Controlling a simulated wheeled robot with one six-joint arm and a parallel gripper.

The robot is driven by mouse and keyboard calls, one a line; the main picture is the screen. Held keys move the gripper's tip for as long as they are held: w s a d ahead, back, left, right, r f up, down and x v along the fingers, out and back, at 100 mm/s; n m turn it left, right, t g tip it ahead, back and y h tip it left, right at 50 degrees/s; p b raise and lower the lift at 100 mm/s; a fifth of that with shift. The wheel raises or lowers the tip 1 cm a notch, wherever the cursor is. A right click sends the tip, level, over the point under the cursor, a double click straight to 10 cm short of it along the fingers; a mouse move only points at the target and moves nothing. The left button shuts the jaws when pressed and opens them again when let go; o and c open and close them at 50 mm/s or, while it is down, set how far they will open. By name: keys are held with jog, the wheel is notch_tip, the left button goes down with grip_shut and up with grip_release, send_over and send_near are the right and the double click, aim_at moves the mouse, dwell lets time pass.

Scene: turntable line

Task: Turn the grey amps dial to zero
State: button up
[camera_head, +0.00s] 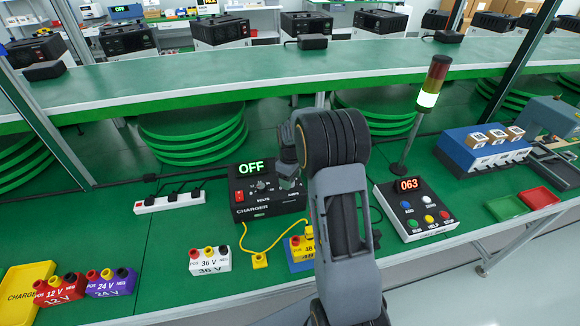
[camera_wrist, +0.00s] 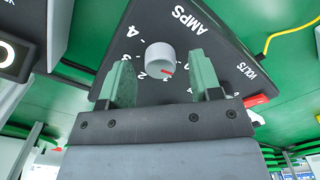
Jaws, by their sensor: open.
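The grey amps dial (camera_wrist: 158,55) is on the dark face of the charger, under the AMPS lettering, in the wrist view. A red mark shows on its lower right edge; the number it points at is hard to read. My gripper (camera_wrist: 160,72) is open, with one green finger on each side of the dial and visible gaps between. The charger (camera_head: 250,208) shows OFF on its display in the head view. There my gripper (camera_head: 288,178) is at the right part of its face and hides the amps dial.
A red switch (camera_head: 239,197) is on the charger's left side. A white power strip (camera_head: 170,202) lies left of it. A yellow cable (camera_head: 246,240) and a white 36 V battery (camera_head: 210,261) are in front. A control box (camera_head: 417,210) stands right of my arm.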

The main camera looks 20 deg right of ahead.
notch_tip(320, 180, up, 13)
dwell(0.4)
dwell(0.5)
jog(key=s+a+m+t, duration=0.2)
jog(key=s+a, duration=0.3)
jog(key=s, duration=0.6)
jog(key=s+a+r+m+t, duration=0.1)
jog(key=s+a+m, duration=0.3)
jog(key=s, duration=0.7)
jog(key=shift+a+r+m+t, duration=0.15)
jog(key=shift+a+m+t, duration=0.2)
jog(key=shift+a, duration=0.65)
